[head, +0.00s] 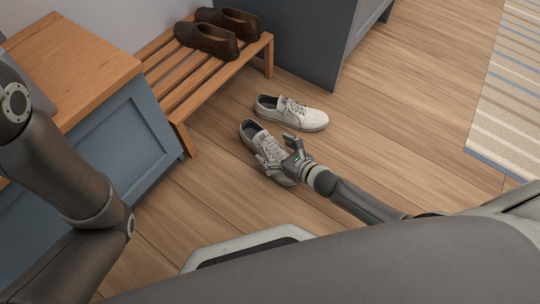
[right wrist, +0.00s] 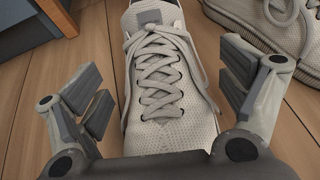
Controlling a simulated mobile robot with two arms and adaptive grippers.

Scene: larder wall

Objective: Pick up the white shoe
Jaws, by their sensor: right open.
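Two white lace-up shoes rest on the wooden floor. The nearer white shoe (head: 257,137) lies under my right gripper (head: 279,154), which hides part of its toe end. In the right wrist view this shoe (right wrist: 158,75) fills the middle, its laces facing the camera. My right gripper (right wrist: 165,100) is open, with one finger on each side of the shoe; I see no clear grip on it. The other white shoe (head: 292,112) lies just beyond, and part of it shows at the upper right of the right wrist view (right wrist: 270,22). My left gripper is out of view.
A slatted wooden rack (head: 190,91) holds brown shoes (head: 208,40) at the upper left. A blue cabinet with a wooden top (head: 75,72) stands at the left. A dark grey cabinet (head: 310,40) stands behind the shoes. Bare floor lies to the right, then a striped rug (head: 510,95).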

